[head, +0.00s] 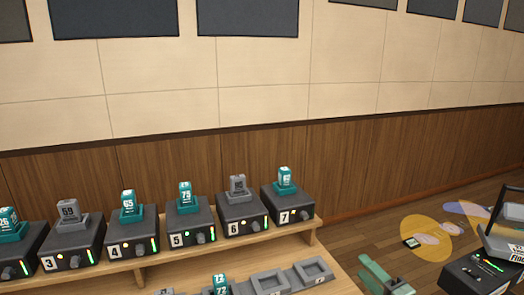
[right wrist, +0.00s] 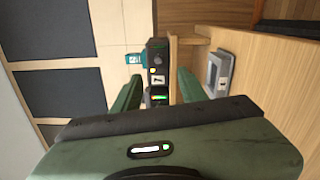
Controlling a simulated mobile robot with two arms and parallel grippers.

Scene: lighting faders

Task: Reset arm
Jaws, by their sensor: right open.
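My right gripper (head: 384,276) shows green at the bottom of the head view, right of the wooden bench's end. It is apart from the fader boxes. In the right wrist view its two green fingers (right wrist: 158,88) are spread and nothing is held between them. The fader box numbered 7 (head: 281,210) stands beyond them, with a teal numbered block (head: 285,178) upright on top. That box also shows in the right wrist view (right wrist: 157,58). My left gripper is not in view.
Fader boxes 3 (head: 70,243), 4 (head: 130,232), 5 (head: 188,222) and 6 (head: 240,215) line the wooden bench (head: 322,255), each bearing a block. Grey empty holders (head: 268,283) sit on the lower shelf. A dark device (head: 482,272) stands at right. The floor has a yellow circle (head: 425,228).

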